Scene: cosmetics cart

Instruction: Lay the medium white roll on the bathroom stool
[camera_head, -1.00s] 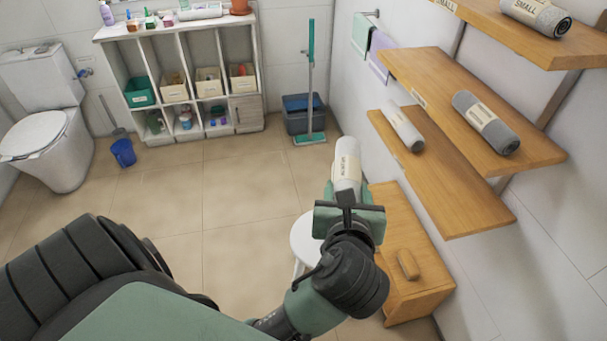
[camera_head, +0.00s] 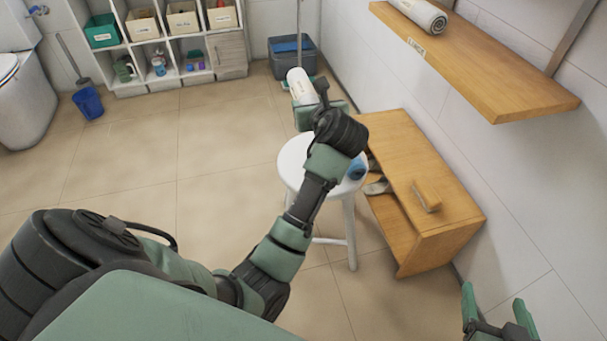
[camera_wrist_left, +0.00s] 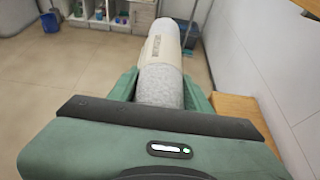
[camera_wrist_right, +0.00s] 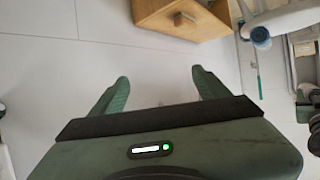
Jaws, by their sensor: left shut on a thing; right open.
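The medium white roll (camera_head: 297,88) has a pale paper band with print. My left gripper (camera_head: 313,108) is shut on its near end and holds it in the air above the far side of the stool. In the left wrist view the roll (camera_wrist_left: 162,60) points away between the fingers. The bathroom stool (camera_head: 293,160) is white and round-topped, partly hidden under my left arm. A small blue thing (camera_head: 357,168) shows at the right edge of its seat. My right gripper (camera_head: 500,318) is open and empty at the lower right; its spread fingers also show in the right wrist view (camera_wrist_right: 160,88).
A wall shelf (camera_head: 480,65) holds a grey roll (camera_head: 420,14). The floor left of the stool is clear.

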